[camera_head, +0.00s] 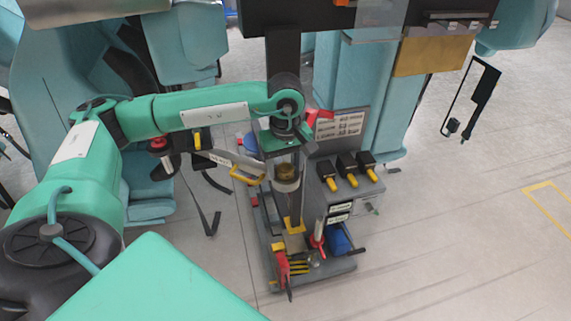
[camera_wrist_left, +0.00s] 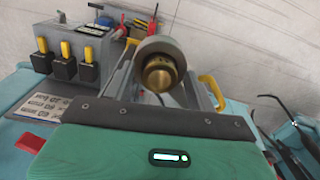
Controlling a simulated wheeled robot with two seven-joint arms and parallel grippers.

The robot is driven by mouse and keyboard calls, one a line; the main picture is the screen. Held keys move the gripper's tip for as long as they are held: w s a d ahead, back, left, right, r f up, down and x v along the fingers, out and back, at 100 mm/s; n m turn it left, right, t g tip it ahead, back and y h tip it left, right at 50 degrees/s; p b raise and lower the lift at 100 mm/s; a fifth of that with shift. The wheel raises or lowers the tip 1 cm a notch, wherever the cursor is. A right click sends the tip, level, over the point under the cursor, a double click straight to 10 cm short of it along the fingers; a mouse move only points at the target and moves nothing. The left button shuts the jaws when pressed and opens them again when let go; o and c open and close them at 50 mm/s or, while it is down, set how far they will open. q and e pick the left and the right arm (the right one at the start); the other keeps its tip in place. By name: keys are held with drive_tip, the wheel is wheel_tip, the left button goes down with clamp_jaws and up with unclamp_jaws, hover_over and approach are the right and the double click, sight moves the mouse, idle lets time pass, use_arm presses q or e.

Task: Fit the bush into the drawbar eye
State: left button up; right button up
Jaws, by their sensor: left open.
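The brass bush (camera_head: 287,171) stands at the grey drawbar eye (camera_head: 287,184) in the middle of the head view. In the left wrist view the round end of the bush (camera_wrist_left: 159,75) faces me, with the thick grey ring of the eye (camera_wrist_left: 160,45) around and behind it. The bush appears to stick out of the ring toward me; how deep it sits is hidden. My left gripper (camera_head: 286,152) points down just above the bush and is open. Its fingertips are hard to make out, and contact with the bush cannot be told. My right gripper is not in view.
A grey cart (camera_head: 340,267) below carries a red-handled tool (camera_head: 283,266) and a blue block (camera_head: 338,239). Black boxes with yellow levers (camera_head: 347,170) and a label plate (camera_head: 340,129) stand to the right. A yellow handle (camera_head: 247,176) lies left.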

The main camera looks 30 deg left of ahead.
use_arm(q)
drive_tip(key=shift+r, duration=0.1)
drive_tip(key=shift+r, duration=0.2)
wheel_tip(320, 180, up, 12)
drive_tip(key=b, duration=0.3)
drive_tip(key=shift+f, duration=0.15)
